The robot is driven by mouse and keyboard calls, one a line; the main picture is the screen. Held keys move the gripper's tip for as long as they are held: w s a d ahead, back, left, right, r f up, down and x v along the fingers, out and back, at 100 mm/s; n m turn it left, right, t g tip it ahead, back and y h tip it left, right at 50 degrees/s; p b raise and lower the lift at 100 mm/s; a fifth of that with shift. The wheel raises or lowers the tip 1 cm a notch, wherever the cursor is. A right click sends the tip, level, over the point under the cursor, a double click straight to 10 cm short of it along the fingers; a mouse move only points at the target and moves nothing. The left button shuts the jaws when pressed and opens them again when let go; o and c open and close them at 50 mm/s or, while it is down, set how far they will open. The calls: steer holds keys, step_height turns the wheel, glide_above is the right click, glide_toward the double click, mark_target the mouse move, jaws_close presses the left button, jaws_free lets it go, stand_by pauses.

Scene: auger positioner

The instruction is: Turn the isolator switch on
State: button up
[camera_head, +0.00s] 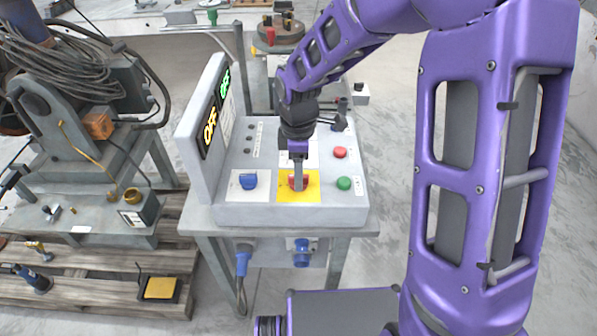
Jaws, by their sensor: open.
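The grey control box (270,212) stands on a metal stand. On its sloped top is a red rotary switch on a yellow plate (285,192), which looks like the isolator switch. My gripper (298,184) points down right over this red switch (292,181) and hides much of it. The jaws are open, with the fingers at the switch; whether they touch it I cannot tell. The upright display panel (211,115) on the left of the box shows orange text reading OFF and green text above it.
A blue knob (248,181) on a white plate is left of the red switch. A green button (344,183) and a red button (340,152) are at right. Machinery with coiled cable (60,60) stands at left on a wooden pallet (100,292).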

jaws_close()
steer(key=shift+m, duration=0.3)
steer(key=m, duration=0.4)
steer(key=m+b, duration=0.1)
steer(key=m, duration=0.8)
steer(key=shift+m, duration=2.1)
